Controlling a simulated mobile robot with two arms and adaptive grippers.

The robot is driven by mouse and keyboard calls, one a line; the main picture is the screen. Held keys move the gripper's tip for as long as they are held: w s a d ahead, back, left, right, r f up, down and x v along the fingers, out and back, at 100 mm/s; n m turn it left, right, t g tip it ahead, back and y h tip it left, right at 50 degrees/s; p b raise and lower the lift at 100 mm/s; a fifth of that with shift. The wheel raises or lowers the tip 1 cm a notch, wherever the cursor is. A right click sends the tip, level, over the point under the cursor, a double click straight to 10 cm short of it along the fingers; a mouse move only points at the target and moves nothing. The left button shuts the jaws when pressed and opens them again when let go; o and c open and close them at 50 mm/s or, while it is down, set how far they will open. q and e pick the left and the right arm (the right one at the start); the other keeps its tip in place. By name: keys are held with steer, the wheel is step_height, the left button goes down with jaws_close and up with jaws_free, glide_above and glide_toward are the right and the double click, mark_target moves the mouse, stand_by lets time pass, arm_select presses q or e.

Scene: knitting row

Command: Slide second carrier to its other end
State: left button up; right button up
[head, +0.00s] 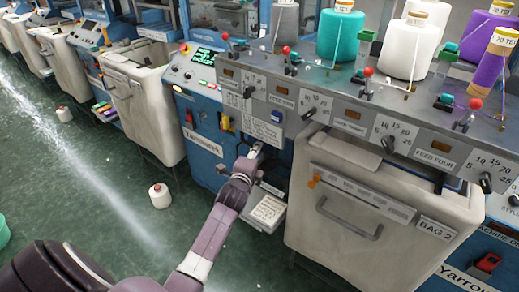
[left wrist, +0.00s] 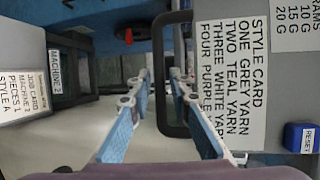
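The second carrier cannot be made out for certain. My left gripper (head: 256,150) is low at the blue machine's front, below the shelf and apart from these levers. In the left wrist view, my left gripper (left wrist: 160,82) has its two fingers apart with nothing held between them. My right gripper is not in view.
A cream bin labelled BAG 2 (head: 350,225) stands right of my left arm, another cream bin (head: 140,105) to its left. A style card (left wrist: 240,75) and a blue reset button (left wrist: 300,137) are close to the gripper.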

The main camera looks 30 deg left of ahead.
arm_select(q)
steer(key=shift+x, duration=1.25)
jaws_close()
